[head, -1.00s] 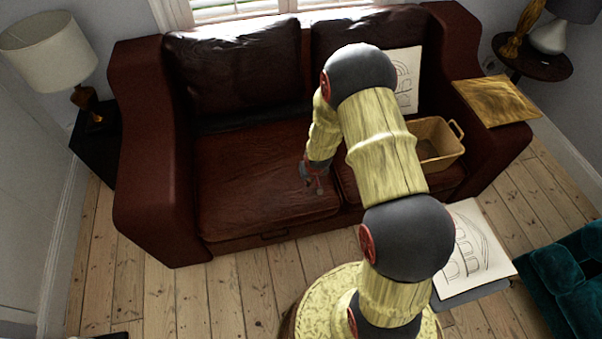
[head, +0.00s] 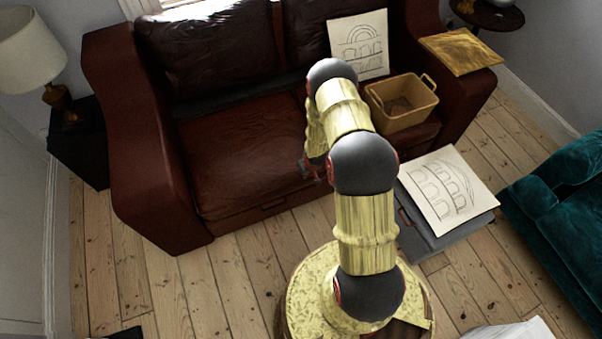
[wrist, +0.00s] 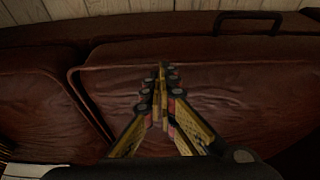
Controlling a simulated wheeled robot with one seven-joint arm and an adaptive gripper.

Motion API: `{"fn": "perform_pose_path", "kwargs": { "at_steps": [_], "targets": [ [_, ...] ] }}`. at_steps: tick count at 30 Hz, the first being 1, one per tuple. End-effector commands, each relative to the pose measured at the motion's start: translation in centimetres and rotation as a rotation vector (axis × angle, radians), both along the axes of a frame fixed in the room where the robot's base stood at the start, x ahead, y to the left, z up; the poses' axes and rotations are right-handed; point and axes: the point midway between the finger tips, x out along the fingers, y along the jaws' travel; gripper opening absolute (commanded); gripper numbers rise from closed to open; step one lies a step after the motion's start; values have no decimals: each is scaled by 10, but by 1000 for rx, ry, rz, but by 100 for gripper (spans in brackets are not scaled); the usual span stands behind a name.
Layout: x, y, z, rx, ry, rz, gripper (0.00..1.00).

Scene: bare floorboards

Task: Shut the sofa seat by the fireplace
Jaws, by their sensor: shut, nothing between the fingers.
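The dark red-brown leather sofa (head: 150,170) stands against the back wall. Its left seat (head: 240,145) looks flat or nearly flat; I cannot tell whether a small gap stays under its front edge. A dark handle (head: 272,202) shows on the front panel below it, and also in the wrist view (wrist: 262,17). My gripper (wrist: 162,68) is shut and empty, above the seat (wrist: 230,85) near its front edge, close to the seam between the seats. I cannot tell whether it touches the leather. In the head view my arm partly hides it. No fireplace is in view.
A tan basket (head: 402,105) and a drawing (head: 358,45) are on the sofa's right half. Another drawing (head: 450,190) lies on a grey box (head: 425,240) on the floor. A teal sofa (head: 560,210) is at right.

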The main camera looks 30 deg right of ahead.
Motion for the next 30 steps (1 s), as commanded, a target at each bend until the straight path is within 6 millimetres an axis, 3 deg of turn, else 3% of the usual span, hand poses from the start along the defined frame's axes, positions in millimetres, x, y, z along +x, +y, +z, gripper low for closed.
{"fn": "perform_pose_path", "kwargs": {
  "at_steps": [20,25,30],
  "targets": [
    [-2,-2,-12,3,5,2,0],
    [2,1,5,2,3,2,0],
    [12,8,40,-3,-8,4,0]
  ]
}}
